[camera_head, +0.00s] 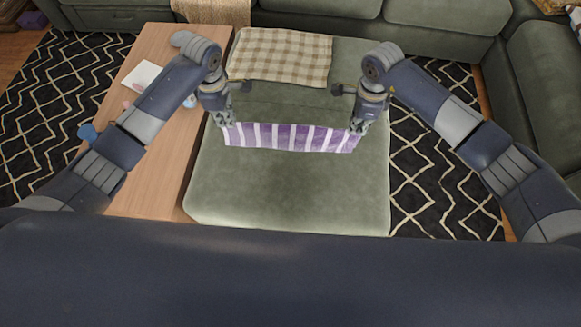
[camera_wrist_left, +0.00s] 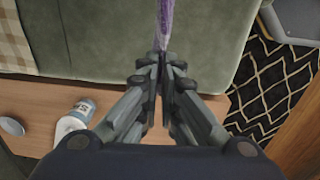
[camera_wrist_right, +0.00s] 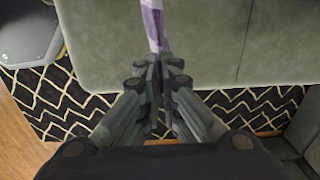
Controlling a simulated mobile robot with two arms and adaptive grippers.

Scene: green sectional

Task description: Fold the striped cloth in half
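The purple and white striped cloth (camera_head: 290,137) hangs as a wide band between my two grippers, over the green ottoman (camera_head: 290,190). My left gripper (camera_head: 224,138) is shut on its left end; in the left wrist view the cloth (camera_wrist_left: 164,22) shows edge-on, running from the closed fingertips. My right gripper (camera_head: 357,128) is shut on its right end; in the right wrist view the cloth (camera_wrist_right: 153,25) runs from the closed fingertips. Whether the cloth's lower edge touches the ottoman cannot be told. The cloth's far side is hidden.
A beige checked cloth (camera_head: 281,56) lies at the back of the ottoman. A wooden table (camera_head: 150,185) stands along the left, with a white bottle (camera_wrist_left: 75,120) near its edge. A green sofa (camera_head: 420,40) is behind. The ottoman's front is clear.

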